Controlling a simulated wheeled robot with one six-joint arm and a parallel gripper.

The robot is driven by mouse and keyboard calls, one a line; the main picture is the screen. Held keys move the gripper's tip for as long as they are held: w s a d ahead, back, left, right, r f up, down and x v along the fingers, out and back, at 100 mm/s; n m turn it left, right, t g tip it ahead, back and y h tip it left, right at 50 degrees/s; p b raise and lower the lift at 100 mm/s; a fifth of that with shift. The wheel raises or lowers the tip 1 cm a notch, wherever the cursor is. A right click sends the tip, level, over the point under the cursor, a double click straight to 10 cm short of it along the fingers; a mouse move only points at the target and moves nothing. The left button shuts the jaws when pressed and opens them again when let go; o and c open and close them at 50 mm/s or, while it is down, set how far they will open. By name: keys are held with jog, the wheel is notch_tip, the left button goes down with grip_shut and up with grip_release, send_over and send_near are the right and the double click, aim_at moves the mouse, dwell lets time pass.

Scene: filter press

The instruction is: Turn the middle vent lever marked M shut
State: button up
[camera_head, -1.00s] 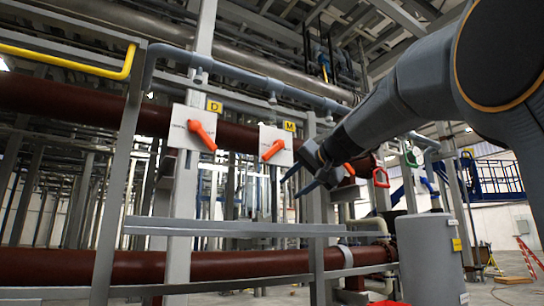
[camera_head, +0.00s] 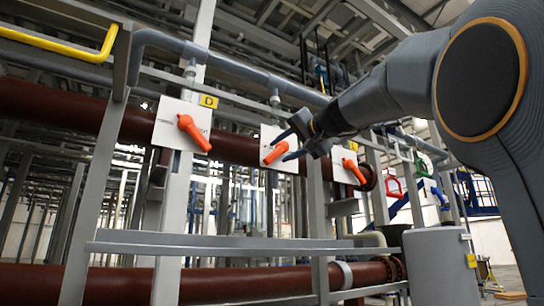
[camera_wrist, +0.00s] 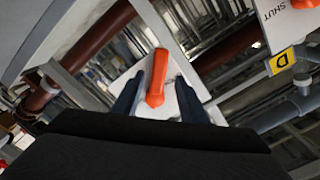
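The middle orange lever (camera_head: 275,153) sits on a white plate (camera_head: 266,132), partly behind my gripper (camera_head: 287,147). Its M tag is hidden now. In the wrist view the same lever (camera_wrist: 157,80) stands between my two open fingers, with a gap on each side. I cannot tell from these views whether the fingers reach around its depth. My gripper (camera_wrist: 157,95) is open and holds nothing. The lever slants in the head view, up to the right.
Left of it is an orange lever (camera_head: 194,132) with a yellow D tag (camera_head: 208,101). Right of it is another orange lever (camera_head: 354,171) on a white plate. A grey rail (camera_head: 200,243) runs below. A grey pipe (camera_head: 235,68) runs above. Red (camera_head: 393,187) and green handles are farther right.

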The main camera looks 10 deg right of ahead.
aim_at(276, 154)
jog(key=p+x, duration=0.2)
jog(key=x, duration=0.4)
jog(key=shift+d, duration=0.2)
grip_shut()
